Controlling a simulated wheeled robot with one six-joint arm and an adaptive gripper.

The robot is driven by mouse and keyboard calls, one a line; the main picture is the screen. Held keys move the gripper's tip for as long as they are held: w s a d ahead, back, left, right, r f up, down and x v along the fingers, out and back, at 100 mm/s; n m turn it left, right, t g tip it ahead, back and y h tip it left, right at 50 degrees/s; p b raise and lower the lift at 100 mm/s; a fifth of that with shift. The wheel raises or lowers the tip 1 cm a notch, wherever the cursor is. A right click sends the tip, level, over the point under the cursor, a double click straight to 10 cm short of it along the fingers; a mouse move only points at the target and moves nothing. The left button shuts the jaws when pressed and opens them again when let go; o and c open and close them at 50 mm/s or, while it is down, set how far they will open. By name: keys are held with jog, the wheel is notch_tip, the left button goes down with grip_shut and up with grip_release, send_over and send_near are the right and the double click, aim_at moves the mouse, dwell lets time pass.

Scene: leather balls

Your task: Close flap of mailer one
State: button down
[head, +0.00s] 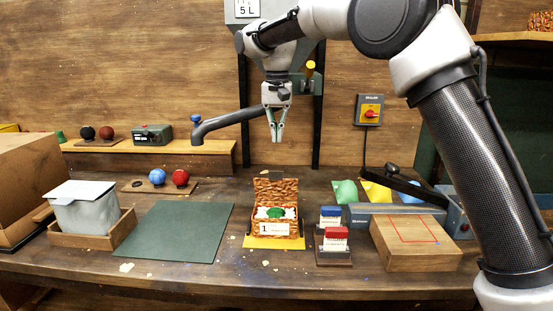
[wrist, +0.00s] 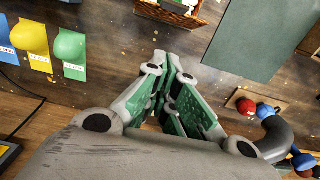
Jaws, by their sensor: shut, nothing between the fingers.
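Mailer one (head: 275,229) is a brown patterned box with a white label "1", on a yellow mat (head: 258,243) at the middle of the bench. Its flap (head: 276,188) stands upright at the back, so the box is open. A green item (head: 276,212) with white and red around it shows inside. My gripper (head: 277,138) points down, shut and empty, well above and behind the mailer. In the wrist view the fingers (wrist: 172,75) are close together, and part of the mailer (wrist: 168,14) shows at the top edge, cut off.
A green mat (head: 175,230) lies bare left of the mailer. Right of it stand blue and red boxes (head: 335,238) and a wooden block (head: 415,250). Blue and red balls (head: 157,177) sit on a small board behind the mat. A grey pipe (head: 228,121) juts out left of my gripper.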

jog(key=s+f, duration=0.4)
jog(key=f, duration=0.3)
dwell(0.4)
